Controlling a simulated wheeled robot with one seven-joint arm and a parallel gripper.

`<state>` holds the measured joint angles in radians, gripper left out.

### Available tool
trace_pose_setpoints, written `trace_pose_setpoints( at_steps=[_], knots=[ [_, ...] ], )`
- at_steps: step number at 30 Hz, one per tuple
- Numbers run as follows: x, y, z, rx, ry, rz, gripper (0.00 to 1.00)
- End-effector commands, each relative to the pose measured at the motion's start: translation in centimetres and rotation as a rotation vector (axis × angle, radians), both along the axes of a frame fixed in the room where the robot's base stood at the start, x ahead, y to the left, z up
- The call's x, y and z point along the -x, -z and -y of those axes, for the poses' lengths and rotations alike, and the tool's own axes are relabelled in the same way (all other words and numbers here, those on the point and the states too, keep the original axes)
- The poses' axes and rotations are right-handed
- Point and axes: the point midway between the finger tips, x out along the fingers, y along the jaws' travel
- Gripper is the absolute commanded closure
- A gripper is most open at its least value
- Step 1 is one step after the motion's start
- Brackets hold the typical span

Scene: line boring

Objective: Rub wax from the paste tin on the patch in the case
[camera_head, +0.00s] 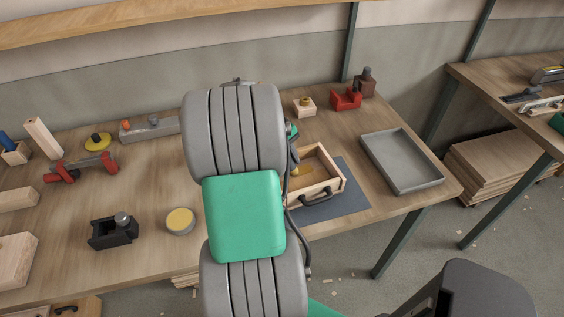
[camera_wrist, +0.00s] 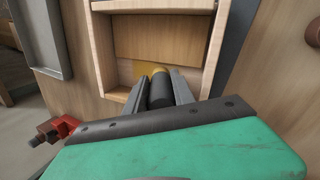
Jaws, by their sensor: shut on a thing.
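The case (camera_head: 342,184) is an open wooden box with a dark handle, lying on a grey mat. In the wrist view, its wooden wall (camera_wrist: 216,45) and floor fill the upper middle. My gripper (camera_wrist: 160,80) is shut on a dark cylindrical applicator (camera_wrist: 160,93) with a yellow end, pointing into the case. A yellowish patch (camera_wrist: 143,68) shows on the case floor beside that end; I cannot tell whether they touch. The paste tin (camera_head: 180,221), round with yellow paste, stands open on the bench, left of my arm.
A grey tray (camera_head: 426,181) lies right of the case. A small wooden block with a knob (camera_head: 304,107) and a red clamp (camera_head: 346,99) stand behind it. A black tool (camera_head: 113,232) stands left of the tin.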

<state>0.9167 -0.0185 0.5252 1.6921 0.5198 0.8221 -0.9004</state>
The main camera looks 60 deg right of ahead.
Motion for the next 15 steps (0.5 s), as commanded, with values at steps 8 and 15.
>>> trace_pose_setpoints(
  at_steps=[8,15],
  knots=[
    [1.4,-0.1,1.7,0.0,0.0,0.001,1.0],
    [1.4,0.0,1.7,0.001,-0.001,0.0,1.0]
  ],
)
